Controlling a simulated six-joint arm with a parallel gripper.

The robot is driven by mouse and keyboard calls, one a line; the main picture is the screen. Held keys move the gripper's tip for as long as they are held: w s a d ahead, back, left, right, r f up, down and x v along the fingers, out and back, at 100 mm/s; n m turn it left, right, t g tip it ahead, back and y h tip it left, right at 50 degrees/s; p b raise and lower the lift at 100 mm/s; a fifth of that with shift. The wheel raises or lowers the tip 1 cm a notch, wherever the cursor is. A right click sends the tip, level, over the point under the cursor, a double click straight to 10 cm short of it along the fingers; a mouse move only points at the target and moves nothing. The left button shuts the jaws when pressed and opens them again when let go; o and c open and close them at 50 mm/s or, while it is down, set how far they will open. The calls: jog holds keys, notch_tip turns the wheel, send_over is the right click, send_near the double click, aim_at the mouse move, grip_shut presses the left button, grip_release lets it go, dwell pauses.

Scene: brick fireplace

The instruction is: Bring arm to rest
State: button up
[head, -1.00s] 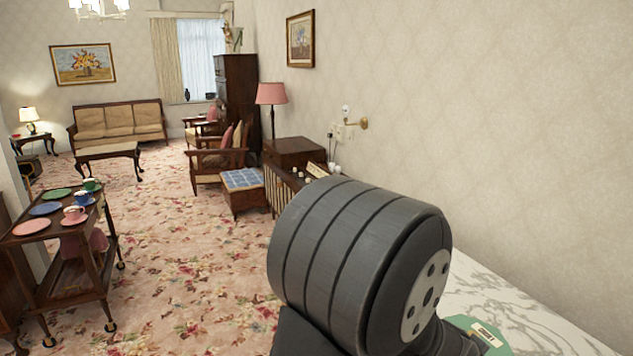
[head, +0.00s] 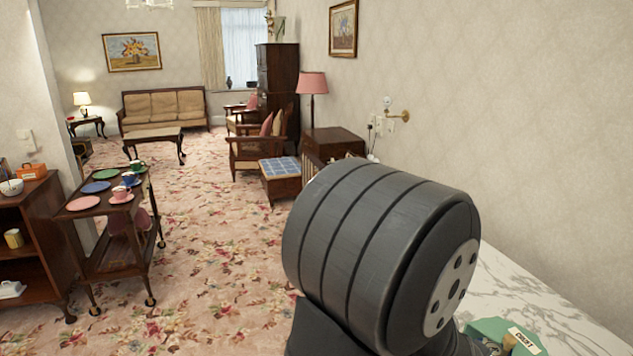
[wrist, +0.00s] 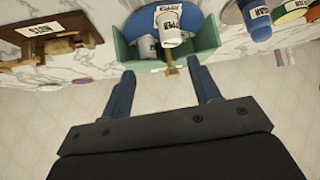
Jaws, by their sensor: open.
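My gripper (wrist: 165,92) shows in the wrist view with its two blue fingers spread apart and nothing between them. It points toward a green tray (wrist: 125,50) on a white marble top. The tray holds a blue round thing, a white cup labelled like "pepper" (wrist: 172,24) and another whitish cup (wrist: 147,47). A brown handle-like piece (wrist: 170,64) sticks out at the tray's edge, between the fingertips in the picture but apart from them. In the head view, my dark arm link fills the lower right and the gripper is hidden. A green labelled corner (head: 500,338) shows beside it.
A wooden stand (wrist: 50,35) lies left in the wrist view. A blue jar (wrist: 257,20) stands right. In the head view, a trolley (head: 118,205) with plates and cups and a shelf (head: 40,225) stand left. Carpet (head: 215,250) lies open between. A wall (head: 540,130) bounds the right.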

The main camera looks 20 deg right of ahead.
jog(key=shift+w+a+f+n+t, duration=0.15)
jog(key=shift+w+a+f+n, duration=0.1)
jog(key=shift+a, duration=0.35)
jog(key=shift+w+a+f+n+t, duration=0.15)
jog(key=shift+w+a, duration=0.1)
jog(key=shift+a, duration=0.35)
jog(key=shift+a, duration=0.1)
jog(key=shift+m+g, duration=0.7)
jog(key=shift+m, duration=0.2)
jog(key=shift+s+d+r, duration=0.2)
jog(key=shift+s+d, duration=0.15)
jog(key=shift+d, duration=0.45)
jog(key=shift+s+d+r, duration=0.25)
jog(key=shift+s+d, duration=0.15)
jog(key=shift+d, duration=0.4)
jog(key=shift+s+d+r, duration=0.2)
jog(key=shift+s+d, duration=0.15)
jog(key=shift+d, duration=0.45)
jog(key=shift+w+a, duration=0.1)
